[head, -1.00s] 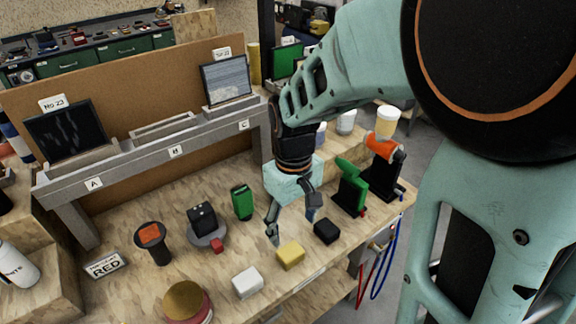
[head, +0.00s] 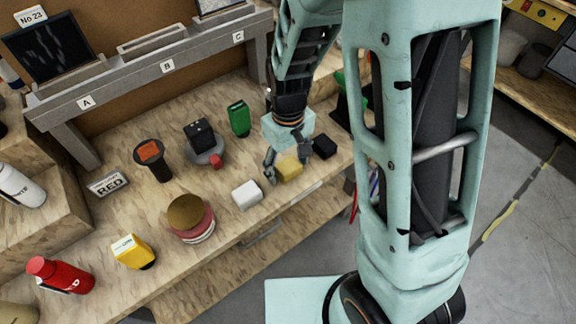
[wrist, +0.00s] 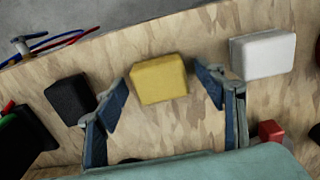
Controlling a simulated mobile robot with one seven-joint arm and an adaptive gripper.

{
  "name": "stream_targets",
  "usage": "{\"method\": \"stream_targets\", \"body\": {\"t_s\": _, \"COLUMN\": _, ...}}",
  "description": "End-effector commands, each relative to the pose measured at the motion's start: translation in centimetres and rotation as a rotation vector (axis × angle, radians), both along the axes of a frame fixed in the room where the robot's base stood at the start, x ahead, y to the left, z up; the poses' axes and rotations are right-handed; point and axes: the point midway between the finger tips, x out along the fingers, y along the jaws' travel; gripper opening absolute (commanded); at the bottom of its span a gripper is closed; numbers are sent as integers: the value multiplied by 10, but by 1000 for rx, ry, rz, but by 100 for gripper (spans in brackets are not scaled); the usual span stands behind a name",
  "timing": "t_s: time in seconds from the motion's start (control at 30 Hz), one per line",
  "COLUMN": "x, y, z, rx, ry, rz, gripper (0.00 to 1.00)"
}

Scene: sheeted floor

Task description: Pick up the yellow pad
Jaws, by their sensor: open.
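The yellow pad (head: 289,168) is a small block lying on the wooden bench near its front edge. In the wrist view the yellow pad (wrist: 160,79) lies between the spread fingertips, with wood showing on both sides of it. My gripper (head: 288,172) is open, pointing down at the pad, with a finger to either side of it in the head view. In the wrist view my gripper (wrist: 165,85) shows both blue-padded fingers apart from the pad. Its exact height above the bench is hard to tell.
A white block (head: 247,194) lies left of the pad and a black block (head: 319,145) right of it. A green object (head: 239,119) stands behind. The bench's front edge is close.

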Motion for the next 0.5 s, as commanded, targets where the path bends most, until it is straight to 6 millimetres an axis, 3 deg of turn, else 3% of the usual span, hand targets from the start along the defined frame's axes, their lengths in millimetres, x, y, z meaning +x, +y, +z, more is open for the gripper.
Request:
{"method": "stream_targets", "body": {"t_s": 0.27, "x": 0, "y": 0, "z": -2, "rx": 0, "ry": 0, "rz": 0, "gripper": 63}}
{"method": "stream_targets", "body": {"t_s": 0.5, "x": 0, "y": 0, "z": -2, "rx": 0, "ry": 0, "rz": 0, "gripper": 36}}
